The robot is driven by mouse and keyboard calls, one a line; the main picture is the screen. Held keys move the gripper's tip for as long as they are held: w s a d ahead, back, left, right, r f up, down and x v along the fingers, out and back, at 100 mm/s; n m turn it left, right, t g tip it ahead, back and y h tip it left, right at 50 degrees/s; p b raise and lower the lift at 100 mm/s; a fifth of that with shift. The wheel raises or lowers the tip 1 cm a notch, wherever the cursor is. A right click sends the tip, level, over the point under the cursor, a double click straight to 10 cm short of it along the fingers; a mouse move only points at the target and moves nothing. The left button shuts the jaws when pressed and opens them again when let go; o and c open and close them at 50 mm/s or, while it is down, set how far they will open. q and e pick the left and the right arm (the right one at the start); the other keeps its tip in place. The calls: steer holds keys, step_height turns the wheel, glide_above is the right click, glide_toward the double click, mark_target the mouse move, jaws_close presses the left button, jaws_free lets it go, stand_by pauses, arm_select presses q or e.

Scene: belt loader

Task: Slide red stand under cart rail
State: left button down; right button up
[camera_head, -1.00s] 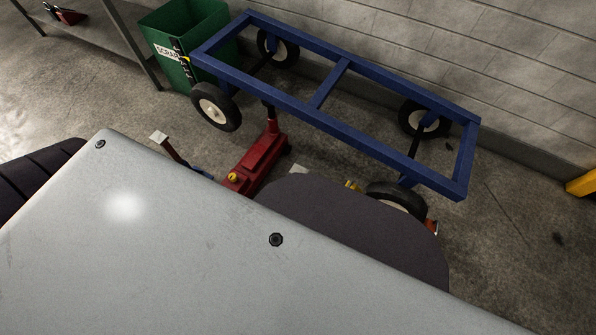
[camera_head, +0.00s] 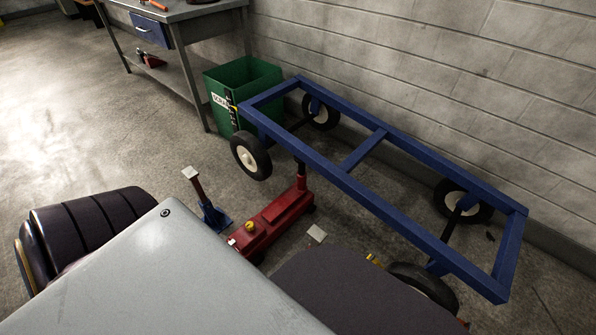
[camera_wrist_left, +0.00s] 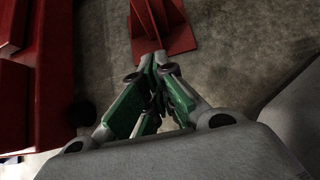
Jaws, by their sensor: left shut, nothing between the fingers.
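The red stand (camera_wrist_left: 158,22) shows at the top of the left wrist view, its splayed base on the concrete. My left gripper (camera_wrist_left: 156,66) is shut and empty, its tips close to the base's near edge; I cannot tell if they touch. In the head view my own body hides most of that area; a pale square plate (camera_head: 316,233), possibly the stand's top, shows just beyond it. The blue cart (camera_head: 365,190) has its near rail (camera_head: 350,187) above a red floor jack (camera_head: 265,222), whose lifting end is under the rail. My right gripper is not in view.
A blue stand (camera_head: 212,215) stands left of the jack, which also shows in the left wrist view (camera_wrist_left: 28,75). A green scrap bin (camera_head: 243,88) is at the cart's far left end, by a workbench (camera_head: 185,12). A block wall runs behind the cart.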

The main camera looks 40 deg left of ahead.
mark_target(310, 266)
arm_select(q)
steer(key=shift+b+x, duration=2.75)
steer(key=shift+x, duration=2.3)
steer(key=shift+w+d, duration=0.1)
steer(key=shift+w, duration=1.8)
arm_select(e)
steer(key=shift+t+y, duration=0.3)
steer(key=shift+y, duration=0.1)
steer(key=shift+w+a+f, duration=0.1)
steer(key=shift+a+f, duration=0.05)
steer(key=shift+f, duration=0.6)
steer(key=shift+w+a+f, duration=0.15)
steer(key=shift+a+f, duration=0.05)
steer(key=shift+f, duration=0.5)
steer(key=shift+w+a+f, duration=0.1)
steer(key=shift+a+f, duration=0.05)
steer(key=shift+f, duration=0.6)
arm_select(q)
steer(key=shift+w+d+p, duration=0.1)
steer(key=shift+w+p, duration=0.05)
steer(key=shift+p, duration=0.15)
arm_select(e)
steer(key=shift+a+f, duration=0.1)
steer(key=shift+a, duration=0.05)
